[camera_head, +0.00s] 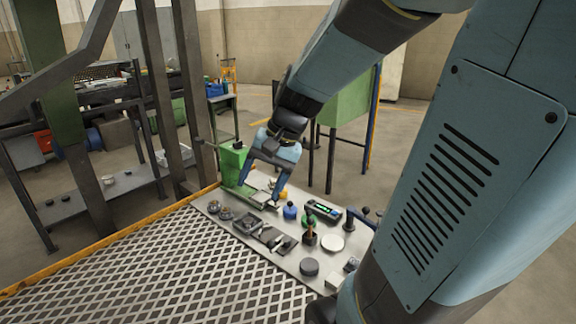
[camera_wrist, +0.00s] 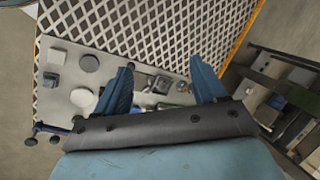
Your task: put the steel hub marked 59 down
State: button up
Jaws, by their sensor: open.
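My gripper (camera_head: 259,194) hangs over the far part of the grey work table (camera_head: 340,269), its two blue fingers spread apart. In the wrist view my gripper (camera_wrist: 162,66) is also open, with no object held between the fingers. Two small round metal parts, a left one (camera_head: 213,206) and a right one (camera_head: 225,213), stand on the table left of my gripper. A dark round disc (camera_head: 309,267) lies nearer the front; a dark disc also shows in the wrist view (camera_wrist: 90,62). No number 59 is legible, so I cannot tell which part is the marked hub.
A green machine (camera_head: 234,163) stands at the table's far left corner. A blue container (camera_head: 290,211), a white disc (camera_head: 330,242) and a green-screened device (camera_head: 323,211) crowd the table. A mesh platform with an orange edge (camera_head: 120,235) adjoins it.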

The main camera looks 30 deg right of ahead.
jog(key=s+d+r+n+t+h, duration=0.2)
jog(key=s+r+n+t+h, duration=0.1)
jog(key=s+r+n, duration=0.3)
jog(key=shift+s+r+t+h, duration=0.4)
jog(key=shift+s+r+h, duration=0.2)
jog(key=shift+s, duration=0.6)
